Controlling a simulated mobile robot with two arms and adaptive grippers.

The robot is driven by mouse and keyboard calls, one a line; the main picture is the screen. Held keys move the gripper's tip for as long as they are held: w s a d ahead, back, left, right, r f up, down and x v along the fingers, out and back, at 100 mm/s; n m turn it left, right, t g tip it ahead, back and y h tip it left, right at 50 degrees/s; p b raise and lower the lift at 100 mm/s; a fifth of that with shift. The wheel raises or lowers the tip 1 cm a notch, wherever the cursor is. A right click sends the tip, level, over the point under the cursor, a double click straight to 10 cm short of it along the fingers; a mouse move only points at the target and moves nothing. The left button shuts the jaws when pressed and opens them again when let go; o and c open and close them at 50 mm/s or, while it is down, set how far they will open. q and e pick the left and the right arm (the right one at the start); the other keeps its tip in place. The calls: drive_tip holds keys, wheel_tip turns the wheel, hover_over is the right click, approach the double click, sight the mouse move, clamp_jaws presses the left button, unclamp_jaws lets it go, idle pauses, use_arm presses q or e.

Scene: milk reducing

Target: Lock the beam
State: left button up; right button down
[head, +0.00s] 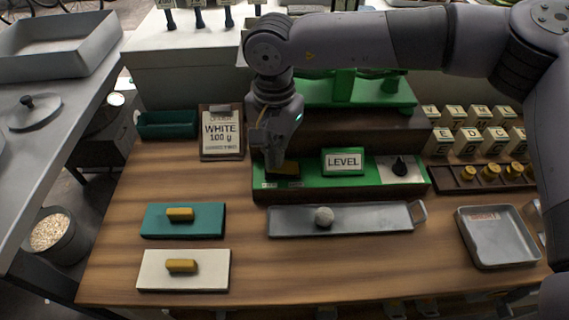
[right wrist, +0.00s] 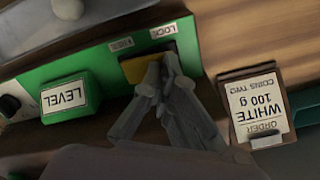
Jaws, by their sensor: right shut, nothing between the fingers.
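A green panel (head: 315,178) stands at the back middle of the wooden table, with a green LEVEL sign (head: 344,161) and a black knob (head: 400,166). At its left end is a yellow slider piece (head: 287,169), which also shows in the right wrist view (right wrist: 134,71) beside small FREE and LOCK labels (right wrist: 163,31). My right gripper (head: 272,168) points down at this piece. Its fingers are shut and empty, with the tips at or against the piece and hiding part of it. I cannot tell whether they touch. My left gripper is not in view.
A green balance (head: 345,92) stands behind the panel, partly hidden by my right arm. A metal tray (head: 340,220) with a round pale lump lies in front. An order card (head: 222,130) stands left. Teal and white blocks (head: 184,270) with yellow handles lie front left.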

drive_tip(key=shift+f+b, duration=0.35)
drive_tip(key=shift+f, duration=0.1)
drive_tip(key=shift+r, duration=0.2)
drive_tip(key=shift+r+p, duration=1.75)
drive_tip(key=shift+r, duration=1.65)
